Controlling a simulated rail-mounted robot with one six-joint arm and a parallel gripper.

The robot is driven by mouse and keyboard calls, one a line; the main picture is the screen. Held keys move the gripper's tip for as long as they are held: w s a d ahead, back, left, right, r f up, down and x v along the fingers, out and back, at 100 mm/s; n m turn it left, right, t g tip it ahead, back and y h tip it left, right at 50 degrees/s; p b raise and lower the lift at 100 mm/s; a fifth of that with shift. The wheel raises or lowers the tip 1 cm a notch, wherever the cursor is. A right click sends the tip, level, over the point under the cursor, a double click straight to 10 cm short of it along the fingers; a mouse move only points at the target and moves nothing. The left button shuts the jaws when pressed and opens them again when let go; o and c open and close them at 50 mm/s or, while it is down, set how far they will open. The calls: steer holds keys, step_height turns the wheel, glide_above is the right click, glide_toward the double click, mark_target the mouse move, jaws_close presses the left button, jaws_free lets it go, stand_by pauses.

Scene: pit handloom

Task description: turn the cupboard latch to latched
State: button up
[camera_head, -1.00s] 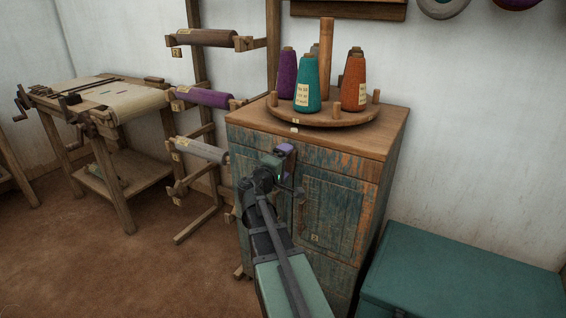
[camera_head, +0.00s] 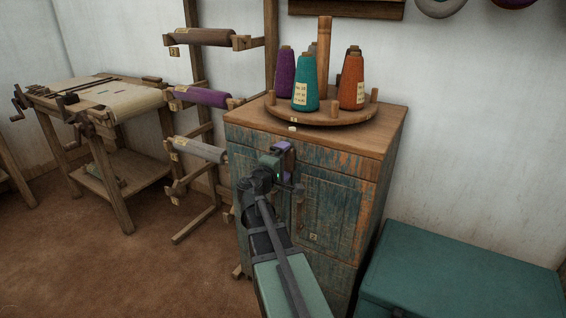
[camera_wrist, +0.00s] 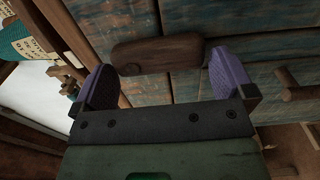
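The wooden latch (camera_wrist: 158,54) is a rounded brown bar on the cupboard front, seen in the wrist view. It lies nearly level across that picture. My gripper (camera_wrist: 165,82) is open, with one purple finger near each end of the bar. The right finger looks very close to the bar's end; I cannot tell if it touches. In the head view my gripper (camera_head: 285,165) is at the upper front of the worn blue-green cupboard (camera_head: 335,205). The latch is hidden there behind my gripper and arm.
A round wooden stand (camera_head: 345,118) with yarn cones sits on the cupboard top. A teal chest (camera_head: 460,275) stands close at the right. A rack with yarn rolls (camera_head: 202,97) is at the left. A wooden handle (camera_wrist: 297,88) projects from the cupboard at right in the wrist view.

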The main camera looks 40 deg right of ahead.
steer(key=v, duration=1.1)
steer(key=shift+w+d, duration=0.1)
